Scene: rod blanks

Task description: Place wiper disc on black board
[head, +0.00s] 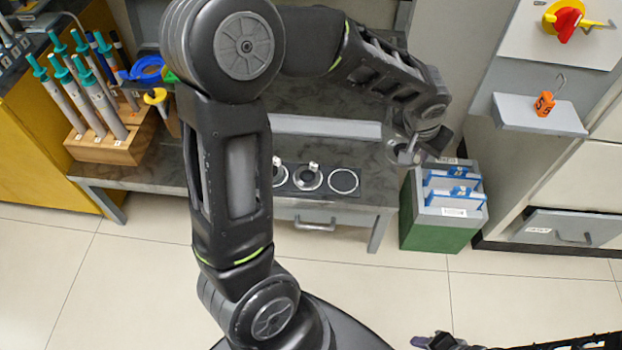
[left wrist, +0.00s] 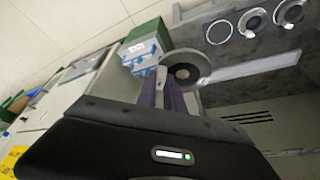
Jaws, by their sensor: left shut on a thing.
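A grey wiper disc with a dark middle (left wrist: 185,72) is at the fingertips of my left gripper (left wrist: 168,92) in the left wrist view. In the head view the left gripper (head: 413,150) is shut on it, to the right of the black board (head: 325,191) and held in the air near the bench's right end. The board has a row of round places; two at the left hold discs with small knobs (head: 308,177), and the right one is an empty white ring (head: 343,180). My right gripper (head: 432,341) shows only partly at the bottom edge; its jaws are unclear.
A green and grey bin with blue-handled items (head: 440,228) stands right of the bench. A wooden block with several teal-topped rods (head: 112,147) stands at the bench's left. A grey shelf (head: 540,117) with an orange tag is at the right. The front floor is clear.

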